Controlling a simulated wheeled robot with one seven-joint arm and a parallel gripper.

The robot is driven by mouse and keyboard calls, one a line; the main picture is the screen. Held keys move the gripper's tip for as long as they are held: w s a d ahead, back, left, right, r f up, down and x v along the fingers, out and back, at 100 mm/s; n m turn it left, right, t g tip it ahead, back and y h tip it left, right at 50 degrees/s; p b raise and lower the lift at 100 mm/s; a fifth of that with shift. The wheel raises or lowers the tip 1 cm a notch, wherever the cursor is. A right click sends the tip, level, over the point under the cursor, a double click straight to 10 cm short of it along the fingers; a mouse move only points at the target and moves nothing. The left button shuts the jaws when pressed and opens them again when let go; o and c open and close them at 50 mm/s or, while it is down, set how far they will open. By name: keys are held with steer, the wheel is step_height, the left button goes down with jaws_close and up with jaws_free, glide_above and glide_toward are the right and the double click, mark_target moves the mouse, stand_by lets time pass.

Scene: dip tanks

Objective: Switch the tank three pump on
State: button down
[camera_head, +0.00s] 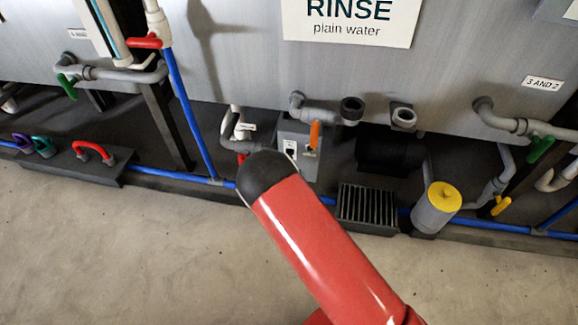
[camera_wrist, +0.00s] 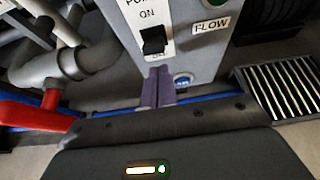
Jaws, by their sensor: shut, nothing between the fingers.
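The grey pump box (camera_head: 285,132) stands under the RINSE tank in the head view, with a small dark switch on its front. In the wrist view the box (camera_wrist: 190,50) fills the upper middle. Its black rocker switch (camera_wrist: 153,40) sits on a white plate with ON printed above; the lower label is partly hidden. My gripper (camera_wrist: 158,72) is shut and empty, its fingertips just below the switch at the plate's lower edge. I cannot tell whether they touch it. In the head view my red arm hides the gripper.
A FLOW label (camera_wrist: 210,27) and a round blue-rimmed part (camera_wrist: 183,79) are on the box. A grey pipe with a red handle (camera_wrist: 35,115) lies left; a ribbed grille (camera_wrist: 285,90) lies right. The floor in front is clear.

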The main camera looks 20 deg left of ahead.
steer(key=shift+r, duration=0.15)
steer(key=shift+r+p, duration=0.35)
steer(key=shift+r, duration=0.35)
